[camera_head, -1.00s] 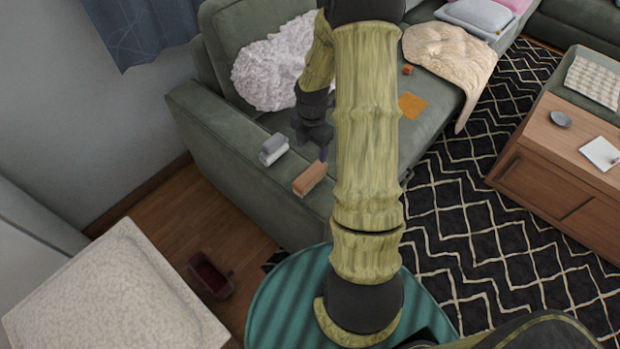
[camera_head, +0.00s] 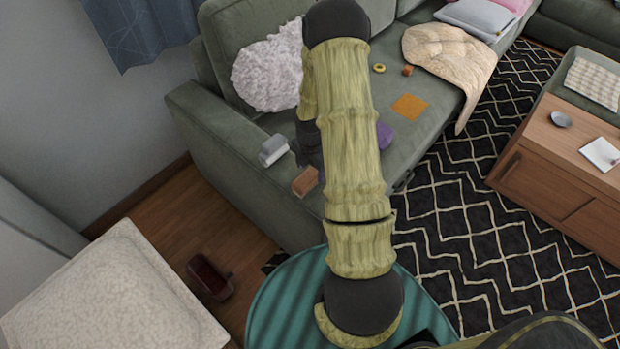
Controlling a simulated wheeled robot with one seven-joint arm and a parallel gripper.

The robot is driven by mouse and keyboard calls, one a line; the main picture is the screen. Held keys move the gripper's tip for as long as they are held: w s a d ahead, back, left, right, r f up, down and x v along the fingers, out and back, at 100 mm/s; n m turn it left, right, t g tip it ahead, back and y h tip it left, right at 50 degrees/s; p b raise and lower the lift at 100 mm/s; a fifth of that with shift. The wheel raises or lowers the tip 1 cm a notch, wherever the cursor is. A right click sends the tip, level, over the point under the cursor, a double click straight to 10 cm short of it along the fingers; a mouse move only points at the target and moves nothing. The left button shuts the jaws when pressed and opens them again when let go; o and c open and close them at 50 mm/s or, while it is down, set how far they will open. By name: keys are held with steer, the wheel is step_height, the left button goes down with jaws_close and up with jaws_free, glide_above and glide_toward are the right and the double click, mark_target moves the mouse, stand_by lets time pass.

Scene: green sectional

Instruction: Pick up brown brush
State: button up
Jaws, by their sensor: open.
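The brown brush (camera_head: 305,182), seen as a brown oblong block, lies on the near end of the green sofa's armrest. Its right end is covered by my arm. My gripper (camera_head: 318,172) is at the brush's right end, mostly hidden behind my yellow-green arm, so only a dark part shows. It is open. I cannot tell whether the fingers are around the brush or just above it, or whether they touch it.
A grey-white object (camera_head: 273,150) lies on the armrest just left of the brush. A white fluffy cushion (camera_head: 268,72), a purple item (camera_head: 384,136), an orange square (camera_head: 409,106) and a beige blanket (camera_head: 446,55) are on the sofa. A wooden table (camera_head: 560,170) stands right.

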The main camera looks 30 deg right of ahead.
mark_target(310, 173)
steer(key=shift+f, duration=1.55)
steer(key=shift+a, duration=0.1)
steer(key=c, duration=1.1)
steer(key=shift+r, duration=0.15)
step_height(310, 173, up, 10)
steer(key=shift+s+f, duration=0.1)
